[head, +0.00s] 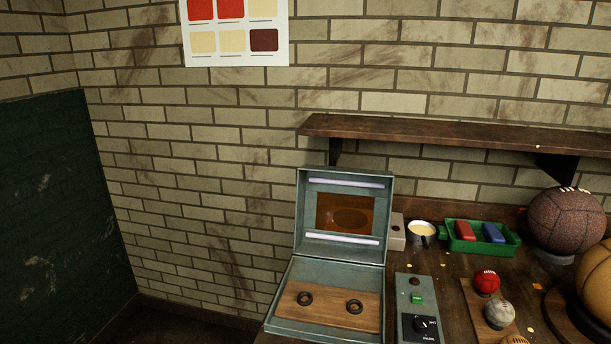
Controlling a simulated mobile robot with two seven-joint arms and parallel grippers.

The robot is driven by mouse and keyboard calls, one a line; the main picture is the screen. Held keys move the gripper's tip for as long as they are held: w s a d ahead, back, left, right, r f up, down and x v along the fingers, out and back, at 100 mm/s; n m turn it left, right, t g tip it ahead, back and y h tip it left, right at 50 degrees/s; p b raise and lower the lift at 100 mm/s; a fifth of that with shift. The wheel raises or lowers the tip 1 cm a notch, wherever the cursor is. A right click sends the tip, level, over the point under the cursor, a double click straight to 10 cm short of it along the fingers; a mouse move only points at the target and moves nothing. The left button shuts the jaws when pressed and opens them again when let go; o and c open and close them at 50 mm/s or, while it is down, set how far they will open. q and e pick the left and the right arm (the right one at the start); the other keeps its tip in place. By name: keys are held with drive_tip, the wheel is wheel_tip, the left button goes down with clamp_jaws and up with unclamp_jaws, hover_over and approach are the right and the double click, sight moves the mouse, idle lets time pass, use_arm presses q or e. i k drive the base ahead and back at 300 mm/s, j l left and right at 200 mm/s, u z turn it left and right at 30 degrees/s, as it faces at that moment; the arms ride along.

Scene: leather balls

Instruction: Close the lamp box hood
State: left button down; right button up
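The lamp box (278,323) is a grey-green metal box on the left end of the wooden bench. Its hood (300,215) stands raised, hinged at the back edge. Inside the hood are two pale lamp tubes, one above and one below an orange-brown window. A wooden board (330,312) with two dark rings (305,299) lies in the open base. Neither of my grippers is in view.
Right of the box are a control panel (417,299) with a green button and black dial, a cup (421,231), a green tray (482,246) with red and blue blocks, and several balls, including a large brown one (566,222). A wooden shelf (450,135) hangs above.

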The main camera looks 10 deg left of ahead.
sight(312, 178)
drive_tip(key=k+j+z, duration=0.1)
drive_tip(key=j+z, duration=0.2)
drive_tip(key=j, duration=0.6)
drive_tip(key=j+z, duration=0.4)
drive_tip(key=j, duration=0.55)
drive_tip(key=i+j+z, duration=0.1)
drive_tip(key=j, duration=0.2)
drive_tip(key=i+j+z, duration=0.15)
drive_tip(key=j, duration=0.15)
drive_tip(key=j+z, duration=0.1)
drive_tip(key=j, duration=0.25)
drive_tip(key=i+j+z, duration=0.15)
drive_tip(key=j, duration=0.15)
drive_tip(key=j+z, duration=0.1)
drive_tip(key=j, duration=0.15)
drive_tip(key=i+j+z, duration=0.15)
drive_tip(key=j, duration=0.2)
